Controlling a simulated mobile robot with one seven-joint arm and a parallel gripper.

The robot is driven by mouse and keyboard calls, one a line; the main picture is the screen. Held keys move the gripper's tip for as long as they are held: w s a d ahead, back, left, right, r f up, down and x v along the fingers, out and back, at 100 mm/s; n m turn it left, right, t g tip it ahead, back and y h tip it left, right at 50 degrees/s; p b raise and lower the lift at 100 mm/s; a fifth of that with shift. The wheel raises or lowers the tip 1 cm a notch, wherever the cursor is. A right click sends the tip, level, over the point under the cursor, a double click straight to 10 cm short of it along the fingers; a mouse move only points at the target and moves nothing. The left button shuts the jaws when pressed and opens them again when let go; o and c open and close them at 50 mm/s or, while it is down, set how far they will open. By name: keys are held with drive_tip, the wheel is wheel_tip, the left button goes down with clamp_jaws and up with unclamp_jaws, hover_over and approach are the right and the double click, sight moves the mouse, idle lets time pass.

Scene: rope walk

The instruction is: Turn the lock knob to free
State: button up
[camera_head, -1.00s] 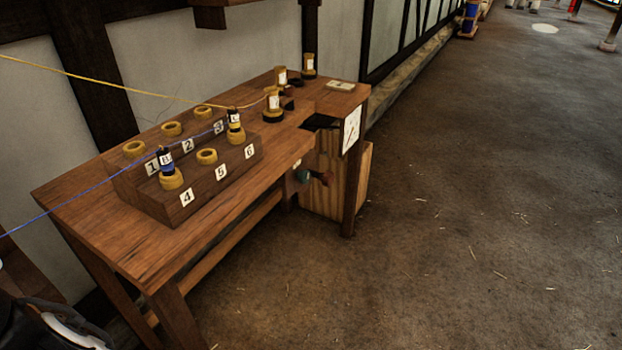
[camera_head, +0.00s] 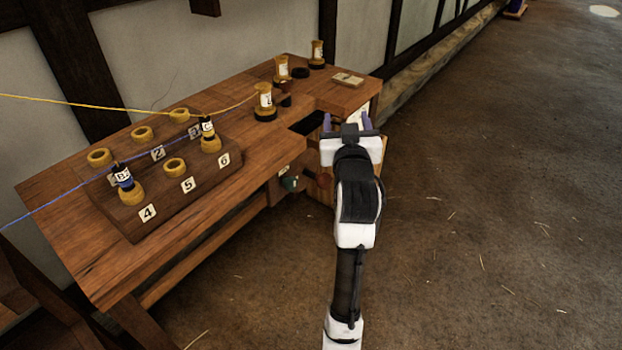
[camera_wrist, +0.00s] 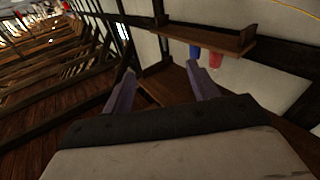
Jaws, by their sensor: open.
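I cannot tell for sure which part is the lock knob. The red part is partly hidden by my arm. A white plate (camera_head: 357,116) on the bench's right end is mostly behind my gripper, so its marking is hidden. My gripper (camera_head: 346,120) is open and empty, in front of the bench's right end. In the wrist view its two purple fingers (camera_wrist: 160,78) stand apart with nothing between them.
The wooden bench (camera_head: 95,257) carries a block with numbered cups and bobbins (camera_head: 124,178). Labelled spools (camera_head: 265,102) stand at the back. A yellow line (camera_head: 100,102) and a blue line (camera_head: 60,197) cross left. The floor (camera_head: 500,220) at right is mostly clear.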

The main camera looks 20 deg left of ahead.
drive_tip(key=w+d+f+g, duration=0.3)
drive_tip(key=d+f, duration=0.2)
drive_tip(key=f, duration=0.4)
drive_tip(key=n+g+y, duration=0.9)
drive_tip(key=n+y, duration=0.1)
drive_tip(key=y, duration=0.2)
approach(294, 186)
drive_tip(key=p+x, duration=0.4)
drive_tip(key=x, duration=0.4)
drive_tip(key=shift+w+a, duration=0.15)
drive_tip(key=shift+a, duration=0.05)
drive_tip(key=c, duration=1)
